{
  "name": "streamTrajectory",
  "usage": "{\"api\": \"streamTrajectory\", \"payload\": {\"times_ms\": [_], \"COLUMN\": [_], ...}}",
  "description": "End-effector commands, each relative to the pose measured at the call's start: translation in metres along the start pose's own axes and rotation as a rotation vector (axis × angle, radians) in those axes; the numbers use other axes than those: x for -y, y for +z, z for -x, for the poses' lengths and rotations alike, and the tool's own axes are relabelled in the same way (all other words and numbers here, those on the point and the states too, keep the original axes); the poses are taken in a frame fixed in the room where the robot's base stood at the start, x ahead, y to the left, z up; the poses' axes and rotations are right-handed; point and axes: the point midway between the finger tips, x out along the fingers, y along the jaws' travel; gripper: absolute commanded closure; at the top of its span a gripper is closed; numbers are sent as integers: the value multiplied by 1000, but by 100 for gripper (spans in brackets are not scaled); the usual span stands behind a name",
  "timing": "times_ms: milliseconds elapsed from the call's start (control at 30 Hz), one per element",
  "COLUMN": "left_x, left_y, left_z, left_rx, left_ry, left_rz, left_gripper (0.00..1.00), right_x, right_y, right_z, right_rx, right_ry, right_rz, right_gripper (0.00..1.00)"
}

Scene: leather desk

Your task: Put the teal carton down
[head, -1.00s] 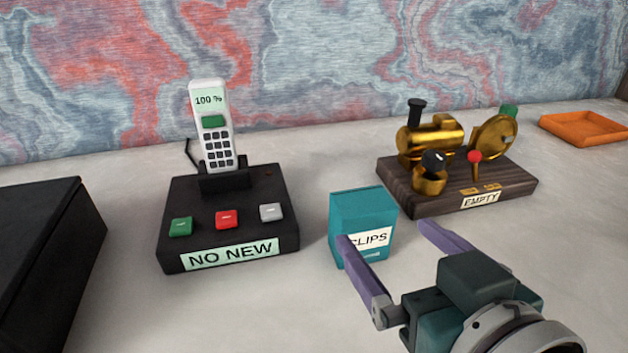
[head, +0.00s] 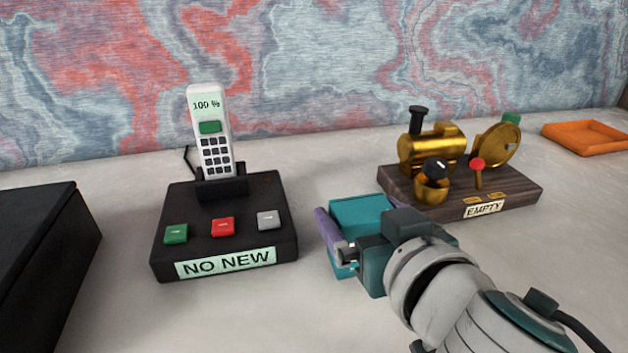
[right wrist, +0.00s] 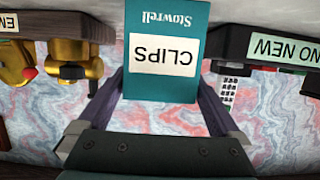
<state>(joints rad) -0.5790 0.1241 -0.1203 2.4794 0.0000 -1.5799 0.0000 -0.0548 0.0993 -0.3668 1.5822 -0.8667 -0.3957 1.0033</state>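The teal carton (head: 362,210) stands upright on the desk between the phone stand and the brass model, and its lower front is partly hidden by my right gripper. In the right wrist view the carton (right wrist: 165,25) appears upside down with its white CLIPS label facing me. My right gripper (head: 355,235) is at the carton, with one finger along each side. In the right wrist view the fingers (right wrist: 162,88) look spread about the carton's width; any contact is hard to make out. My left gripper is not in view.
A black phone stand (head: 222,255) with a white handset (head: 210,130) is left of the carton. A brass model on a wooden base (head: 490,193) is behind right. A black box (head: 40,250) stands at left, an orange tray (head: 585,138) far right. The front desk middle is clear.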

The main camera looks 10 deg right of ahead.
Motion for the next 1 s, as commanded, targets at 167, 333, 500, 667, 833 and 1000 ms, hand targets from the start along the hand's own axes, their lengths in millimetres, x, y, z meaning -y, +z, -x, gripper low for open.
{"api": "streamTrajectory", "payload": {"times_ms": [167,333,500,667,833,1000], "left_x": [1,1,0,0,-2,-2], "left_y": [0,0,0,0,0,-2], "left_z": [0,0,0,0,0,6], "left_rx": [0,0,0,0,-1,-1], "left_ry": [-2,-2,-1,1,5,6], "left_rz": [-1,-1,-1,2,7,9], "left_gripper": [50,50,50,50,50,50], "right_x": [0,0,0,0,0,0], "right_y": [0,0,0,0,-1,-9], "right_z": [0,0,0,0,0,3], "right_rx": [0,0,0,-1,-1,-3], "right_ry": [0,0,0,0,0,1], "right_rz": [0,0,0,0,0,0], "right_gripper": [20,39,58,76,83,83]}}
